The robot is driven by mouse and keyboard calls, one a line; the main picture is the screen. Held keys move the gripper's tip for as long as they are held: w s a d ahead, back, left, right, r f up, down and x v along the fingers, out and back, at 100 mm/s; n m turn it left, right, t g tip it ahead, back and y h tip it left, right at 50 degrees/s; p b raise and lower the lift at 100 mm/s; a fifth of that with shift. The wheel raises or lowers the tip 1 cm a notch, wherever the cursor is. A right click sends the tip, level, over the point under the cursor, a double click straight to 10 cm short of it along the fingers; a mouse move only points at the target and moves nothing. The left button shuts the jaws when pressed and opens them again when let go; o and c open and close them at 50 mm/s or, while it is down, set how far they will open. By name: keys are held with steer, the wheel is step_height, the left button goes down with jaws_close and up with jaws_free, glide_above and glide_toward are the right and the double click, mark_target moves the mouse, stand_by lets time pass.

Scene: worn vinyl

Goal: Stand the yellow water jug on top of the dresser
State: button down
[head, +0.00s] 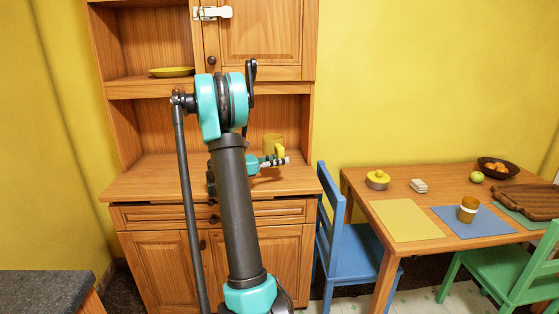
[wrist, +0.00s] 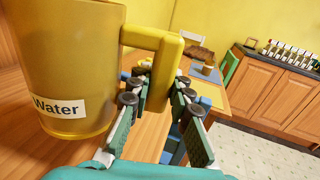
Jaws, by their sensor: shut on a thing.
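The yellow water jug (head: 273,143) is upright over the wooden worktop of the dresser (head: 150,181), in front of its back panel. In the wrist view the jug (wrist: 65,65) fills the left side, with a white "Water" label. My gripper (head: 275,161) is shut on the jug's handle (wrist: 166,80); in the wrist view the fingers (wrist: 157,92) lie on either side of it. My gripper partly hides the jug's lower part in the head view. I cannot tell whether the base touches the worktop.
The dresser's upper shelf holds a yellow plate (head: 172,72). An upper cupboard (head: 260,35) hangs above the worktop. At right are a blue chair (head: 332,225) and a table with a lidded yellow pot (head: 377,180), mats, a cup and a fruit bowl. The worktop's left part is clear.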

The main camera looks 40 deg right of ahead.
steer(key=shift+a, duration=0.1)
steer(key=shift+f, duration=2.9)
steer(key=shift+f, duration=0.55)
steer(key=c, duration=1.3)
jaws_free()
steer(key=shift+w+a, duration=0.1)
steer(key=shift+a, duration=0.05)
steer(key=shift+v, duration=3.8)
steer(key=shift+a, duration=0.15)
